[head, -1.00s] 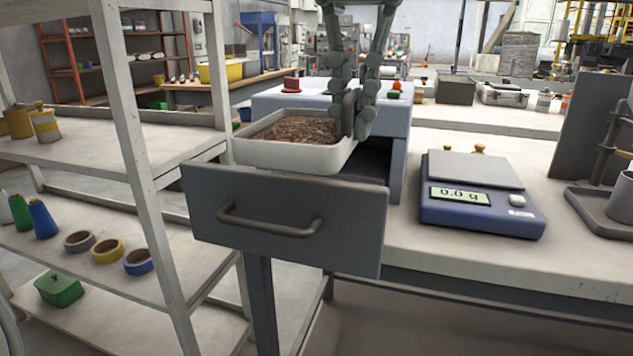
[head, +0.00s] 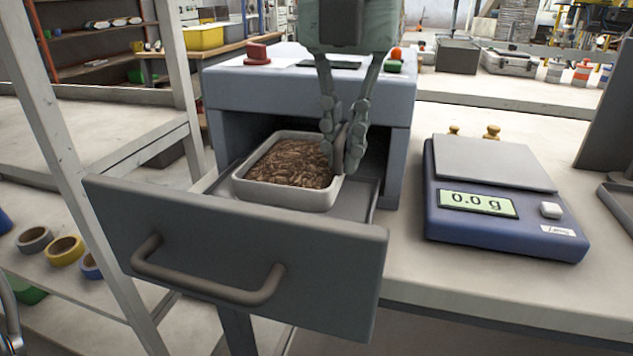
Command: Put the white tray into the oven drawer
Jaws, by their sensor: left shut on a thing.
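The white tray (head: 285,196) is filled with brown pellets and sits level inside the pulled-out oven drawer (head: 235,255), towards its back. I cannot tell whether its underside touches the drawer floor. The grey oven (head: 312,95) stands behind, its opening dark around the drawer. My left gripper (head: 343,165) comes down from above and is shut on the tray's right rim. The fingers hide part of that rim. My right gripper is not in view.
A blue scale (head: 505,215) reading 0.0 g stands on the bench right of the drawer. Small brass weights (head: 492,132) are behind it. A white shelf rack (head: 85,170) with tape rolls (head: 65,250) stands close on the left.

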